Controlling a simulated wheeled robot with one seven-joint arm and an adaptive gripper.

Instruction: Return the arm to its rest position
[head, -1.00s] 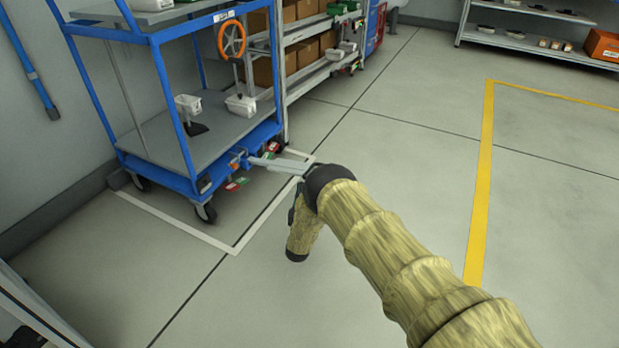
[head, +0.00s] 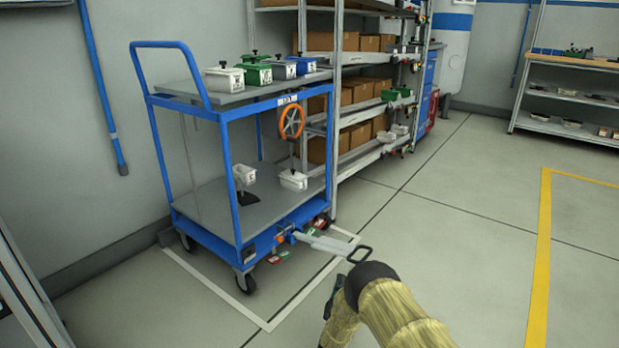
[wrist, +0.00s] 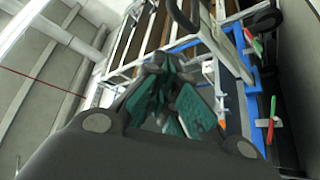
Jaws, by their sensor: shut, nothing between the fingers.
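My arm (head: 385,312), in a tan fabric sleeve with dark joints, reaches in from the bottom of the head view. It bends downward in front of the blue cart. My gripper (wrist: 165,100) shows in the wrist view with its dark fingers and teal pads together and nothing between them. In the head view the gripper is mostly hidden by the arm and the frame edge. The blue cart's grey drawbar (head: 330,244), with a dark loop handle, appears just beyond my arm's dark joint; I cannot tell the gap between them.
The blue cart (head: 227,172) holds several small bins on top and white bins below, beside an orange handwheel (head: 292,121). A rack (head: 336,125) with cardboard boxes stands behind it. Open floor (head: 450,225) lies right, with a yellow line (head: 541,255). A shelf unit (head: 570,125) is far right.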

